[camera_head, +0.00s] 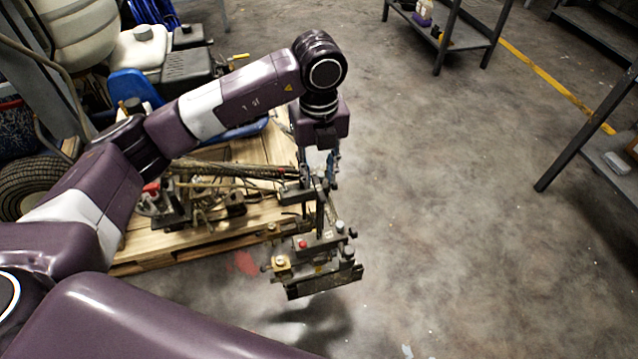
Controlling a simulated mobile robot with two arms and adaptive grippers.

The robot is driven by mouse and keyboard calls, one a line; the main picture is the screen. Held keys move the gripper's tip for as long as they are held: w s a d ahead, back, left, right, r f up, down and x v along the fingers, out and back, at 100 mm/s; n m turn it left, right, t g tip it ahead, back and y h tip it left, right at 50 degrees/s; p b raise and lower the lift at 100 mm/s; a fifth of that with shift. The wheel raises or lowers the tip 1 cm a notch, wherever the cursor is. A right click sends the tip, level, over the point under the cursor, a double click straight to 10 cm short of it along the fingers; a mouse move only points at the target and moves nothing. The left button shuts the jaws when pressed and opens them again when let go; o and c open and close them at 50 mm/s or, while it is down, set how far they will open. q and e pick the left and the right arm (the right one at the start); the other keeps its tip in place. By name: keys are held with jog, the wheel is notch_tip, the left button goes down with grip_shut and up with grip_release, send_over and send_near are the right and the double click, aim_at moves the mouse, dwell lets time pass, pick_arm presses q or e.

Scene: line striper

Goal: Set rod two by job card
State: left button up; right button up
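My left arm reaches in from the left, and its gripper (318,178) points down over the right edge of the wooden pallet. A dark metal assembly (325,283) with a red knob (303,244) and a brass-coloured fitting (281,262) is just below the gripper. An upright dark piece of it rises toward the fingers. The fingers are small and partly merge with the dark metal, so I cannot tell whether they touch or grip it. The assembly overhangs the floor, with a shadow beneath it. I cannot make out a job card or rod markings. My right gripper is not in view.
The wooden pallet (135,262) carries rods, clamps and metal parts (235,200). A tyre (30,180), white container (138,50) and blue item (130,88) crowd the left. Metal shelving (455,35) stands at the back and right. The concrete floor (450,200) between is open.

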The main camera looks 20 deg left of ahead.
pick_arm(q)
notch_tip(320, 180, up, 7)
dwell(0.3)
jog(key=shift+f, duration=0.1)
